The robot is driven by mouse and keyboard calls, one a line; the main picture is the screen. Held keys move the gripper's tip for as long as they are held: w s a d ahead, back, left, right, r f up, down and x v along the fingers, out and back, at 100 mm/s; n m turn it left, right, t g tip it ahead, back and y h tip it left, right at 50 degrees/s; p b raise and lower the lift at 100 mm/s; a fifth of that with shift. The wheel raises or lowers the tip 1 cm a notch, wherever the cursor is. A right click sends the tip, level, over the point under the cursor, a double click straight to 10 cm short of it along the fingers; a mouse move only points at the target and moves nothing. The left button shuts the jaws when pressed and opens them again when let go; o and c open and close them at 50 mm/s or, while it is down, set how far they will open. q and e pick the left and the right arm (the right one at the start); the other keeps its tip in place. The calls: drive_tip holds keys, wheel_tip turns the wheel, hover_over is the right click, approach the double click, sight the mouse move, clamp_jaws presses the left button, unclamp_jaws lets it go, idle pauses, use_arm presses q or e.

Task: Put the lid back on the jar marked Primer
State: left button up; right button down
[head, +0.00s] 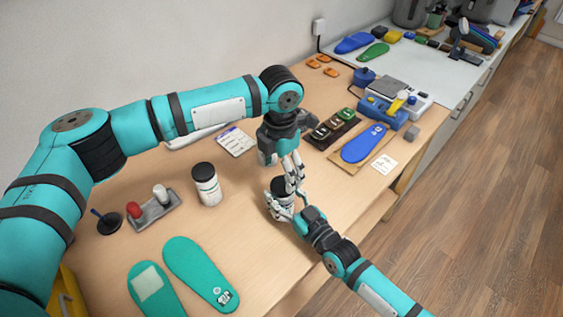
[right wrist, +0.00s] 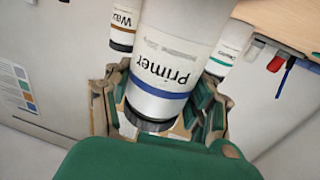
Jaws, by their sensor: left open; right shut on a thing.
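The Primer jar, white with a blue stripe, shows in the right wrist view (right wrist: 178,50), its lettering upside down in the picture. In the head view the dark top of the jar (head: 279,185) shows between my two grippers. My right gripper (head: 279,207) is shut around the jar's body and hides much of it. My left gripper (head: 293,184) is open, fingers pointing down close by the jar's top. A black band (right wrist: 150,123) shows at the jar's top end; I cannot tell whether this is a seated lid. No separate loose lid is clearly visible.
A white jar with a black lid (head: 207,184) stands to the left. The Wax jar (right wrist: 124,28) and a green-striped jar (right wrist: 222,54) show in the wrist view. Green insoles (head: 200,270) lie in front; a blue insole (head: 363,144) and a dark tray (head: 331,130) lie to the right.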

use_arm(q)
drive_tip(key=n, duration=0.4)
drive_tip(key=shift+d+r, duration=0.1)
drive_tip(key=n, duration=0.4)
drive_tip(key=shift+d+r+n, duration=0.1)
drive_tip(key=shift+r+n, duration=0.05)
drive_tip(key=shift+n, duration=0.25)
drive_tip(key=n, duration=0.6)
drive_tip(key=shift+d+r+n, duration=0.1)
drive_tip(key=shift+r+n, duration=0.1)
drive_tip(key=shift+n, duration=0.2)
drive_tip(key=n, duration=0.6)
drive_tip(key=shift+r+n, duration=0.2)
drive_tip(key=shift+n, duration=0.2)
drive_tip(key=n, duration=0.7)
drive_tip(key=shift+d+r, duration=0.1)
drive_tip(key=shift+r, duration=0.1)
drive_tip(key=n, duration=0.6)
drive_tip(key=shift+r+n, duration=0.2)
drive_tip(key=shift+n, duration=0.2)
drive_tip(key=n, duration=0.4)
drive_tip(key=shift+w+r+n, duration=0.1)
drive_tip(key=shift+n, duration=0.3)
drive_tip(key=n, duration=0.6)
drive_tip(key=shift+r+n, duration=0.2)
drive_tip(key=shift+n, duration=0.2)
drive_tip(key=n, duration=0.6)
drive_tip(key=shift+a+r+n, duration=0.15)
drive_tip(key=shift+a+n, duration=0.05)
drive_tip(key=shift+n, duration=0.2)
